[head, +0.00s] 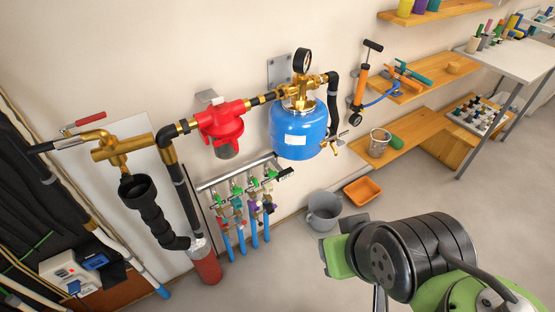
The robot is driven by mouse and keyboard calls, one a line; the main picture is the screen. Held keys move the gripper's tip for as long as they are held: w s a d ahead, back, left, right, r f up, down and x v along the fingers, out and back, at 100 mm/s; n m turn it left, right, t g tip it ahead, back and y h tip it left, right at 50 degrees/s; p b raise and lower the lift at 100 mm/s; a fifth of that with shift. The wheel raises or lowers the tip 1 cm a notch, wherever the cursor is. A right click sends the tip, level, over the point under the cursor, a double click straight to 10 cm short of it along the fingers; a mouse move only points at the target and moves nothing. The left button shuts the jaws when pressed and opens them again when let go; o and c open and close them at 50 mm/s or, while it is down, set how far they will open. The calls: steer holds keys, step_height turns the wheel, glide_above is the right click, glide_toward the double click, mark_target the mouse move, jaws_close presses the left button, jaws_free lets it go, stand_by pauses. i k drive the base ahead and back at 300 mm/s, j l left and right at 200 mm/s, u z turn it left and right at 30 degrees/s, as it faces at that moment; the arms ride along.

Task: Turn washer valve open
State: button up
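A pipe manifold (240,178) is fixed low on the wall, left of the middle. It carries several small valves with green tops and red, blue or purple parts below, and blue pipes run down from it. A larger brass valve (122,147) with a red lever (83,122) is on the pipe at the far left. I cannot tell which of these is the washer valve, as no label is readable. My gripper (342,256) is at the lower right, well apart from the manifold; its fingers are mostly hidden by my wrist, so its opening does not show.
A blue tank (298,132) with a gauge (302,60) and a red filter (221,124) hang above the manifold. A grey bucket (323,211) and an orange tray (362,191) are on the floor. A red cylinder (205,268) stands below left. The floor between is clear.

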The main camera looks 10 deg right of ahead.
mark_target(272, 175)
steer(key=i+j+u, duration=0.2)
steer(key=i+u, duration=0.15)
steer(key=i, duration=0.2)
steer(key=i+u, duration=0.3)
steer(key=i, duration=0.3)
